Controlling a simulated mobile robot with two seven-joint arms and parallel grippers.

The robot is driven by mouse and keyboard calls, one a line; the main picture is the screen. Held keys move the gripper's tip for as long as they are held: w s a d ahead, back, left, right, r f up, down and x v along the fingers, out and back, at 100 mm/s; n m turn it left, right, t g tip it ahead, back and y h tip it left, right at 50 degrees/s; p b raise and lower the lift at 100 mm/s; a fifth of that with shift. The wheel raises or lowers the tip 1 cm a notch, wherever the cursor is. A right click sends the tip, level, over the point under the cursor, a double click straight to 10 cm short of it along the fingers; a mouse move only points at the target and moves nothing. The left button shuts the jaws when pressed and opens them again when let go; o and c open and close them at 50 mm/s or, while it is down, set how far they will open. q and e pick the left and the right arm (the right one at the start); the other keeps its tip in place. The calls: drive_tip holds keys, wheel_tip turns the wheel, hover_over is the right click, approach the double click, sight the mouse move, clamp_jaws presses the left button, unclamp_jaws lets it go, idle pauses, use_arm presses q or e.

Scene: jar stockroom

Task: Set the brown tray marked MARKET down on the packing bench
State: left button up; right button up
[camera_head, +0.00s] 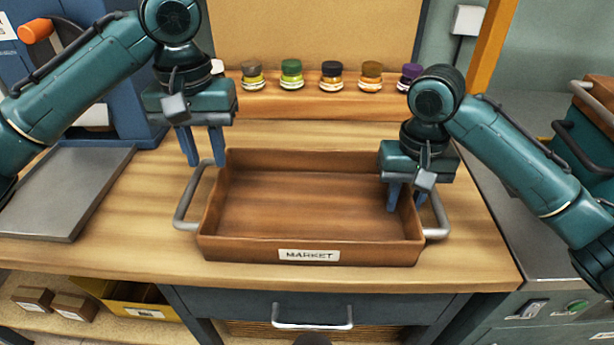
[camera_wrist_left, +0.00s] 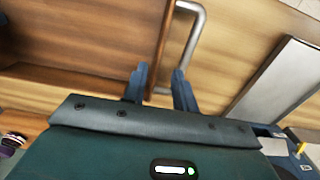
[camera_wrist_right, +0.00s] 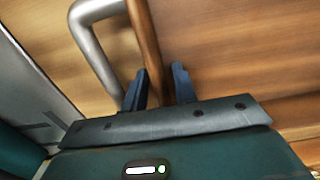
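The brown tray marked MARKET (camera_head: 310,241) appears to rest level and empty on the wooden packing bench (camera_head: 110,252), near its front edge. It has a grey left handle (camera_head: 186,205) and a grey right handle (camera_head: 438,222). My left gripper (camera_head: 206,163) is open and empty above the tray's back left corner; the left wrist view shows the handle (camera_wrist_left: 198,40) beyond its parted fingers (camera_wrist_left: 158,82). My right gripper (camera_head: 406,208) is open over the tray's right wall; in the right wrist view that wall (camera_wrist_right: 146,45) runs between its fingers (camera_wrist_right: 158,88). Contact cannot be told.
Several small jars (camera_head: 291,75) with coloured lids stand on a raised ledge behind the tray. A grey flat plate (camera_head: 70,190) lies at the bench's left, beside a blue machine (camera_head: 110,90). A drawer (camera_head: 310,310) is under the bench. A grey metal unit (camera_head: 545,290) stands right.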

use_arm(q)
wheel_tip(320, 180, up, 2)
drive_tip(key=shift+r, duration=0.2)
use_arm(e)
drive_tip(key=shift+r, duration=0.35)
wheel_tip(320, 180, up, 11)
drive_tip(key=shift+r, duration=0.2)
